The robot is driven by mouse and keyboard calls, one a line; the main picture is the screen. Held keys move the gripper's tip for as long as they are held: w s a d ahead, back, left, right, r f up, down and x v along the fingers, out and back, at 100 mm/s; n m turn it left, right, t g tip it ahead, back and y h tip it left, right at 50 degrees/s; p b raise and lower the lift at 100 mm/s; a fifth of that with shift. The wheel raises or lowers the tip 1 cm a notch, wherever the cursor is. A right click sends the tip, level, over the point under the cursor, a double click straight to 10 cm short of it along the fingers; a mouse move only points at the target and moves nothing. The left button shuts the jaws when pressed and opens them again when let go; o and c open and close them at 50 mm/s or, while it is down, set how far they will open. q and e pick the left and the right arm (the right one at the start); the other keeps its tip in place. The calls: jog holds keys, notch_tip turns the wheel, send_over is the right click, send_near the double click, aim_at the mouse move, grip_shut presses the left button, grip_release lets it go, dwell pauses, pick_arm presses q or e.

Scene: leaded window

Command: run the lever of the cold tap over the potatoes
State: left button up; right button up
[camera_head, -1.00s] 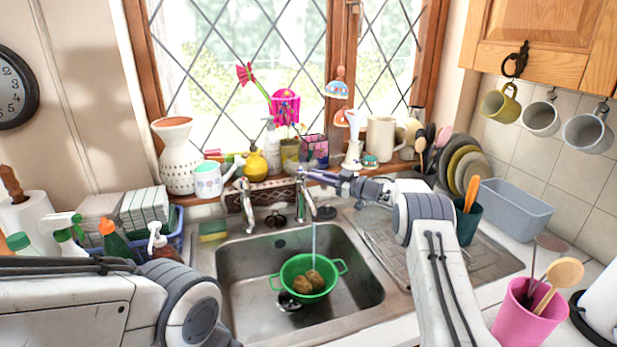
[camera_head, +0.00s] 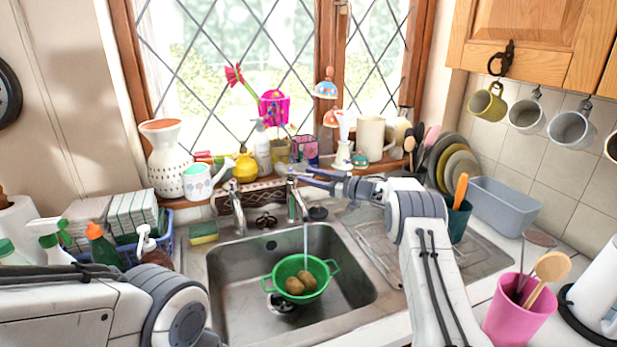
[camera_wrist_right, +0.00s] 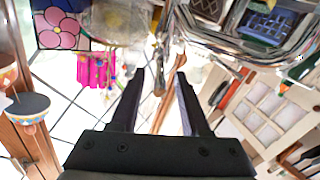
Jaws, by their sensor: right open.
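Two chrome taps stand behind the sink: the left-hand tap (camera_head: 237,208) and the right-hand tap (camera_head: 295,204). A thin bluish stream (camera_head: 305,238) falls from the right-hand tap into a green colander (camera_head: 320,268). The potatoes (camera_head: 296,285) sit in the colander in the sink. My right gripper (camera_head: 292,174) is open at the top of the right-hand tap; I cannot tell whether it touches the lever. In the right wrist view its fingers (camera_wrist_right: 157,85) are apart with nothing clearly between them, and blurred chrome (camera_wrist_right: 262,40) shows close by. My left gripper is out of view.
The windowsill behind the taps is crowded with a white watering can (camera_head: 197,183), a yellow vase (camera_head: 245,167) and a white jug (camera_head: 370,138). A yellow sponge (camera_head: 204,232) lies left of the taps. A pink pot (camera_head: 517,320) stands at the front right.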

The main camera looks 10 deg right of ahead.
jog(key=b+v, duration=0.2)
jog(key=v, duration=0.7)
jog(key=shift+s+d, duration=0.25)
